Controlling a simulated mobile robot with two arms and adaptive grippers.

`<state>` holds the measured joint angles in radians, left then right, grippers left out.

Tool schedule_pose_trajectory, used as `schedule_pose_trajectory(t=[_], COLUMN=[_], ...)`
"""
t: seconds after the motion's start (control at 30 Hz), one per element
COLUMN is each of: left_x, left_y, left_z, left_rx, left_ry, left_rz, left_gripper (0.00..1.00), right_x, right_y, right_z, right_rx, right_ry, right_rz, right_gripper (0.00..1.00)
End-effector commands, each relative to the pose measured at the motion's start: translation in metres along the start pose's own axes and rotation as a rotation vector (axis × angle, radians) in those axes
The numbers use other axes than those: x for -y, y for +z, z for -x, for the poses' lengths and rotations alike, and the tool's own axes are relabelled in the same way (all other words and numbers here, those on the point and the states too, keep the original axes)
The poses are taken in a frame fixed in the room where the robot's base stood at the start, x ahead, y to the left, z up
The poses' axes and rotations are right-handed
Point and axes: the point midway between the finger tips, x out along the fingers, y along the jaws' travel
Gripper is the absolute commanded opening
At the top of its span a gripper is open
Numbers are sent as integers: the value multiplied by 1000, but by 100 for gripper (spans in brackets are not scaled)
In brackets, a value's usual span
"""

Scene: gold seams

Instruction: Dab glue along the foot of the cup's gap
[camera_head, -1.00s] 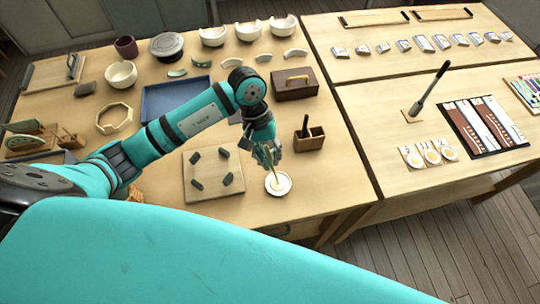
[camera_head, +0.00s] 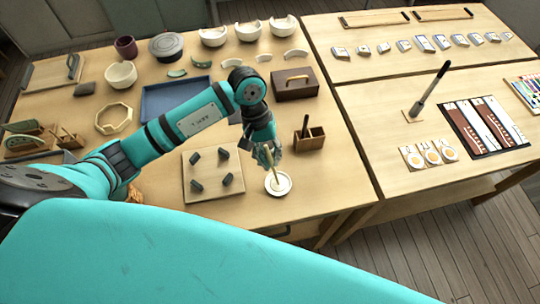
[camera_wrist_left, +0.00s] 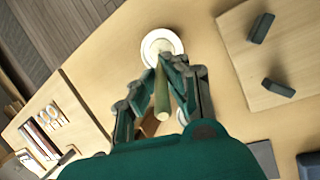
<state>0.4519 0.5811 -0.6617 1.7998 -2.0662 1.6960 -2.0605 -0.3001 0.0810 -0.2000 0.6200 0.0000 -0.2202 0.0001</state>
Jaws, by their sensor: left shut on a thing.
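My left gripper (camera_head: 271,154) is shut on a thin wooden stick (camera_head: 273,168), which also shows in the left wrist view (camera_wrist_left: 162,98). The stick points down at a small round white dish (camera_head: 282,189), and its lower end is over or in it. I cannot tell whether it touches the dish's contents. The dish also shows in the left wrist view (camera_wrist_left: 149,41). Pale cups with gaps in their rims, a left one (camera_head: 213,37), a middle one (camera_head: 248,32) and a right one (camera_head: 284,27), stand at the back. My right gripper is not in view.
A wooden board with several dark pegs (camera_head: 237,192) lies left of the dish. A small wooden holder (camera_head: 317,141) stands behind it to the right. A blue tray (camera_head: 153,105), a brown box (camera_head: 296,88) and loose shards (camera_head: 232,63) lie further back.

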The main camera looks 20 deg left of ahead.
Motion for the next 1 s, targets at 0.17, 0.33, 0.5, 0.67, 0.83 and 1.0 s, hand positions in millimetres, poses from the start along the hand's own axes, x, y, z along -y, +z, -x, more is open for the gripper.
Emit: schedule_pose_trajectory(t=[0.17,0.33,0.5,0.67,0.83,1.0], left_x=[1,-2,-6,-9,-12,-16], left_y=[1,4,7,10,13,16], left_z=[0,13,26,39,52,62], left_rx=[3,1,1,-1,-1,0], left_ry=[-4,-4,-3,-1,-2,-1], left_rz=[1,-1,-1,0,0,-1], left_gripper=[0,0,0,0,0,0], right_x=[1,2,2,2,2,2], right_y=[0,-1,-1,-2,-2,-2], right_z=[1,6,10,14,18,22], right_rx=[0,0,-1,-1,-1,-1], right_ry=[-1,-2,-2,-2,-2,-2], right_rz=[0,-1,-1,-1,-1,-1], right_gripper=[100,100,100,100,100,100])
